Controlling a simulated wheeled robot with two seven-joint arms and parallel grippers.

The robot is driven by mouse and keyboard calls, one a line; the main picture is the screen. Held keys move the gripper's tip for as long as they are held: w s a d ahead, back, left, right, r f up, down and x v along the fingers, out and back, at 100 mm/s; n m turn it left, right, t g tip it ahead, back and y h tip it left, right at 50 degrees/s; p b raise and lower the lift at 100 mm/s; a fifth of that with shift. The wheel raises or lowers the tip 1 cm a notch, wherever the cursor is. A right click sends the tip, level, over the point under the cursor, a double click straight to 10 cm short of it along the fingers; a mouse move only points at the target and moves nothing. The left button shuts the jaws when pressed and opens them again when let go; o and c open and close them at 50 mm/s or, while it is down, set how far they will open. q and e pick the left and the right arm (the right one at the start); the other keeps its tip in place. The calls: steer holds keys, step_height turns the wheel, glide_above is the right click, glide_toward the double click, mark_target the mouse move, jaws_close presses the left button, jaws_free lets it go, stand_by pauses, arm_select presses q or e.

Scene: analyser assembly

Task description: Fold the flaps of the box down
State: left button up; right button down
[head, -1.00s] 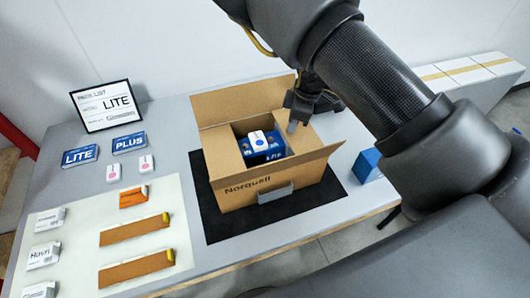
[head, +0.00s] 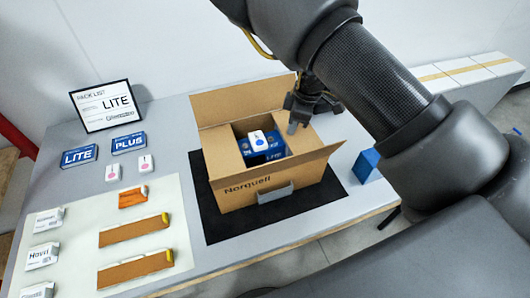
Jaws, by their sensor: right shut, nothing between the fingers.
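The open cardboard box (head: 235,194) stands on a black mat (head: 216,226) in the middle of the table. The right flap is partly hidden by my right gripper and arm. Inside the box lie a blue package (head: 268,157) and a white item (head: 259,141) on top of it. My right gripper (head: 296,126) is shut and empty, pointing down at the box's right back side. My left gripper is not in view.
A pack list sign (head: 104,106) stands at the back left. Blue LITE (head: 79,156) and PLUS (head: 128,143) cards lie near it. A pale mat (head: 80,225) holds several small items at the left. A blue block (head: 366,165) stands right of the box. My right arm covers the right side.

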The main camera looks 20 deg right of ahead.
step_height(320, 180, up, 8)
steer(key=p, duration=0.6)
steer(key=shift+f+p, duration=0.25)
steer(key=shift+p, duration=0.15)
